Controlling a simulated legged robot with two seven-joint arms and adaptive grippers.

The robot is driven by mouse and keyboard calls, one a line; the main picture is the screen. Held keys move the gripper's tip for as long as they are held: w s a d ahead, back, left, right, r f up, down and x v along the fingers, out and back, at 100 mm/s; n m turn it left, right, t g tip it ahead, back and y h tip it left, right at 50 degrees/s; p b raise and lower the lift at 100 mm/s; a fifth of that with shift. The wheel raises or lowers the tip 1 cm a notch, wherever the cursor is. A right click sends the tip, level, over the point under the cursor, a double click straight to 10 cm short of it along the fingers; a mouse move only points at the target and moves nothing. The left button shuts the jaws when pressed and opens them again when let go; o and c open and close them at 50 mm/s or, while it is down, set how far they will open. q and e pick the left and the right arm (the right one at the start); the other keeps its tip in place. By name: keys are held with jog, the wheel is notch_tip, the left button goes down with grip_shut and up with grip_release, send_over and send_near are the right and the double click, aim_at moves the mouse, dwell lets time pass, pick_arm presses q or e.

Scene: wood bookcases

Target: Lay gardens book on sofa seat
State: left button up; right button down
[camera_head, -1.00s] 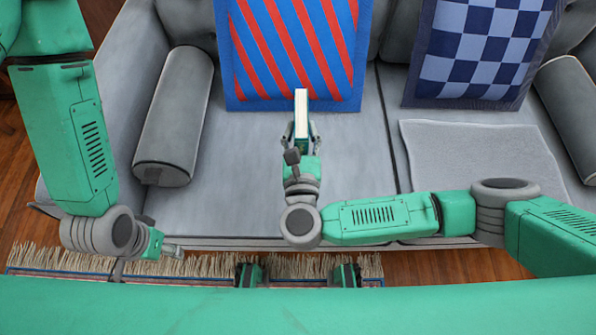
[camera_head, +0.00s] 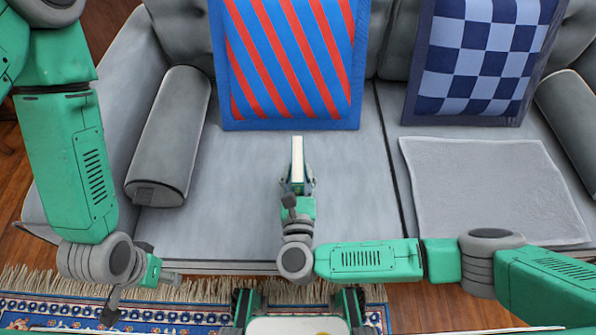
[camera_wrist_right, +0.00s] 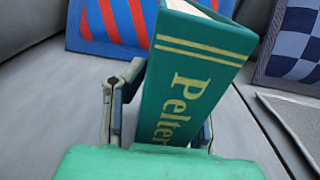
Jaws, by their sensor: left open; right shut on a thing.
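A green book (camera_head: 297,160) with pale pages stands upright in my right gripper (camera_head: 297,187), over the left part of the grey sofa seat (camera_head: 235,190). The right wrist view shows its green spine (camera_wrist_right: 190,85) with yellow lettering reading "Pelter"; I cannot read "gardens". My right gripper's fingers (camera_wrist_right: 160,110) are on either side of the book. Whether the book's lower edge touches the seat is hidden. My left gripper (camera_head: 168,278) is open and empty, low at the left near the sofa's front edge.
A red-and-blue striped cushion (camera_head: 290,65) leans behind the book. A checked cushion (camera_head: 480,55) stands at the right. A grey bolster (camera_head: 172,135) lies at the left arm. A folded grey cloth (camera_head: 490,190) covers the right seat. A fringed rug (camera_head: 60,308) lies in front.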

jog(key=c, duration=1.5)
grip_release()
jog(key=shift+a, duration=0.15)
jog(key=shift+o, duration=1.1)
jog(key=shift+a, duration=0.2)
pick_arm(q)
jog(key=shift+a+r+p, duration=0.25)
jog(key=shift+r+p, duration=0.55)
jog(key=shift+p, duration=0.2)
pick_arm(e)
jog(key=s, duration=1.2)
jog(key=shift+d, duration=0.1)
